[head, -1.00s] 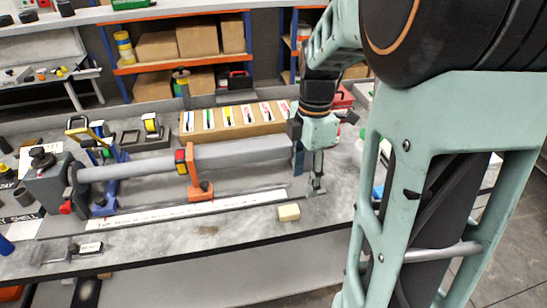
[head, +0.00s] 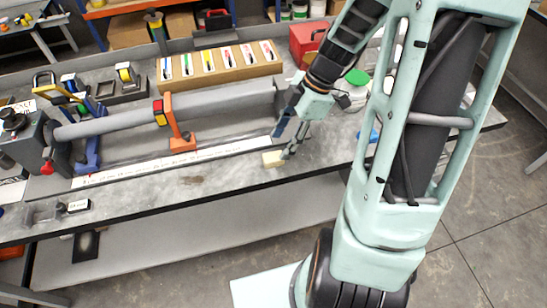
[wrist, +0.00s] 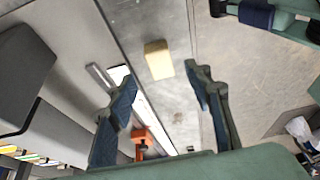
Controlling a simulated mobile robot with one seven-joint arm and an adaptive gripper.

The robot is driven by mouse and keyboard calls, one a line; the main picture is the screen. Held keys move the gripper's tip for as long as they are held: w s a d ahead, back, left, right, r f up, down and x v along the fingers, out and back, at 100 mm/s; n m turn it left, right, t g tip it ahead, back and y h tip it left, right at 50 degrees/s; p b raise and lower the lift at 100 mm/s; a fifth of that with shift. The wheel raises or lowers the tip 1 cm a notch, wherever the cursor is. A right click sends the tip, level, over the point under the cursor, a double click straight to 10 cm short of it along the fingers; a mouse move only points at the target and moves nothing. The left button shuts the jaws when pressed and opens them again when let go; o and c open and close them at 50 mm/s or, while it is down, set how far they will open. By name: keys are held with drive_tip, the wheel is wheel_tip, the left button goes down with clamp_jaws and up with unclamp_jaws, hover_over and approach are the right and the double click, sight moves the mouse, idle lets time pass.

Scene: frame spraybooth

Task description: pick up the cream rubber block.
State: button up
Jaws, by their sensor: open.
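The cream rubber block (head: 271,160) lies on the grey workbench near its front edge, to the right of the long white ruled strip. In the wrist view the block (wrist: 158,60) lies beyond the fingertips, between the lines of the two fingers. My gripper (head: 287,148) is just right of the block in the head view and partly overlaps its right end. In the wrist view my gripper (wrist: 163,80) shows its fingers wide apart with nothing between them. I cannot tell the exact height of the fingertips above the bench.
A grey tube (head: 150,118) in a fixture with an orange clamp (head: 180,136) lies behind the white ruled strip (head: 170,163). A cardboard box of coloured markers (head: 220,66) and a red case (head: 306,42) stand behind. The bench front left of the block is mostly clear.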

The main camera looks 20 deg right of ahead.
sight(274, 156)
drive_tip(key=shift+p+x, duration=0.45)
drive_tip(key=shift+x, duration=2.3)
drive_tip(key=c, duration=1.2)
drive_tip(key=shift+c, duration=0.2)
